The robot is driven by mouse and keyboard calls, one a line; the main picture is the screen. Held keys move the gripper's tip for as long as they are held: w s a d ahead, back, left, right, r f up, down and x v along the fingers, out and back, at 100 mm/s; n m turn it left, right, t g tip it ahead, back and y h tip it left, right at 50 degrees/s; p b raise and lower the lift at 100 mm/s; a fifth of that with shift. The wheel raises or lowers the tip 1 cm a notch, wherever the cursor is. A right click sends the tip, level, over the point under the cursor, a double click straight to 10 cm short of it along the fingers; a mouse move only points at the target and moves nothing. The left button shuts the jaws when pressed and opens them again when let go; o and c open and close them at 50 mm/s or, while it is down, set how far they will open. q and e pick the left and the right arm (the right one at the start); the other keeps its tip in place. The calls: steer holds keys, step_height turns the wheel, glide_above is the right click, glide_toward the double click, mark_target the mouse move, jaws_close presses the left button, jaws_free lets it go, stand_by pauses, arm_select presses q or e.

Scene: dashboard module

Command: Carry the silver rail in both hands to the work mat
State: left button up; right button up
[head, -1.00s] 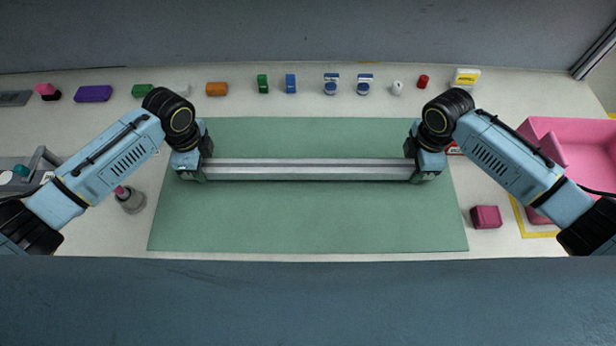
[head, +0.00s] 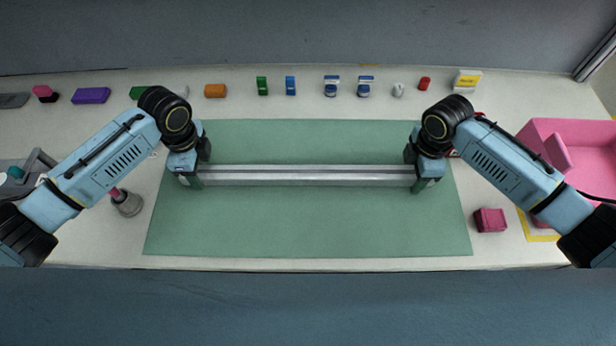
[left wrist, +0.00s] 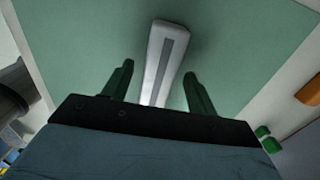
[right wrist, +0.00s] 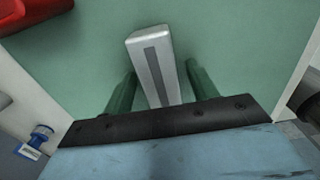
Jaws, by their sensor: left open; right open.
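The silver rail (head: 305,175) lies level across the green work mat (head: 300,228), running left to right. My left gripper (head: 190,177) is at the rail's left end and my right gripper (head: 424,180) is at its right end. In the left wrist view, the rail (left wrist: 166,55) passes between the open fingers of my left gripper (left wrist: 157,85), with a gap on both sides. In the right wrist view, the rail (right wrist: 153,60) likewise sits between the open fingers of my right gripper (right wrist: 160,88), with gaps. The rail appears to rest on the mat.
A row of small coloured items, including an orange block (head: 215,91) and a red cylinder (head: 424,83), stands behind the mat. A pink bin (head: 590,150) and a dark pink block (head: 489,220) are at right. A grey cylinder (head: 127,203) stands left of the mat.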

arm_select(q)
step_height(320, 180, up, 10)
arm_select(e)
step_height(320, 180, up, 12)
stand_by(0.6)
stand_by(0.4)
